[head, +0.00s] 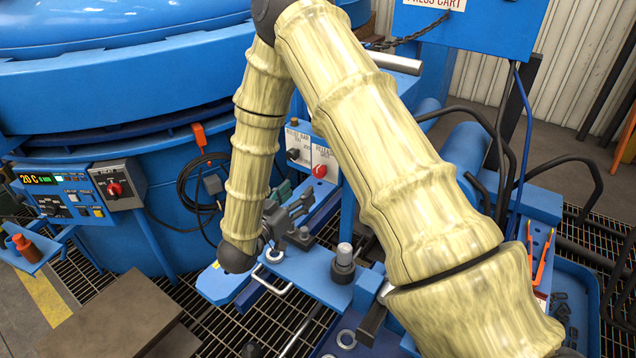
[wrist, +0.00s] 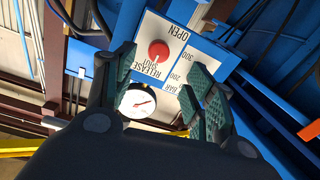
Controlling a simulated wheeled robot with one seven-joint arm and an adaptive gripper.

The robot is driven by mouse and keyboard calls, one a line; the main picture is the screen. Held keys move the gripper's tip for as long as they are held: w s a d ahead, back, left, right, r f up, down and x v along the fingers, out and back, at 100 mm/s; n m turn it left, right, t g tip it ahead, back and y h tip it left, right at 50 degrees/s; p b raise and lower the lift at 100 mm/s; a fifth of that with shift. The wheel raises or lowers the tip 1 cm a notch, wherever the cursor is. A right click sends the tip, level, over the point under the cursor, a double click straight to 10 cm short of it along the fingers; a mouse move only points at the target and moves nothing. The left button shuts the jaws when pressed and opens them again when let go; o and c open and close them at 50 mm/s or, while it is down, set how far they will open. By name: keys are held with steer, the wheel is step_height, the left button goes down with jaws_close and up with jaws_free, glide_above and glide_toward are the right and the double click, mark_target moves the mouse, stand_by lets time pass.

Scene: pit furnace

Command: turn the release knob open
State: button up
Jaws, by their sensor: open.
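The release knob (wrist: 158,50) is a round red knob on a white panel (wrist: 180,40) lettered RELEASE, SHUT and OPEN, which appears turned over in the wrist view. My gripper (wrist: 162,75) is open, with green ridged pads on either side of the picture. The knob shows between and beyond the fingertips, and I see no contact. In the head view my gripper (head: 298,200) is just below and left of the knob, partly hidden by my arm.
A dial gauge (wrist: 138,100) with a red needle shows between the fingers. A panel with a black knob (head: 293,154) is left of the release panel. A blue bench (head: 310,272) with a metal-topped post (head: 344,255) lies below. The large blue furnace (head: 110,90) stands left.

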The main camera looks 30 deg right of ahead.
mark_target(317, 174)
steer(key=x, duration=1.1)
steer(key=c, duration=1.1)
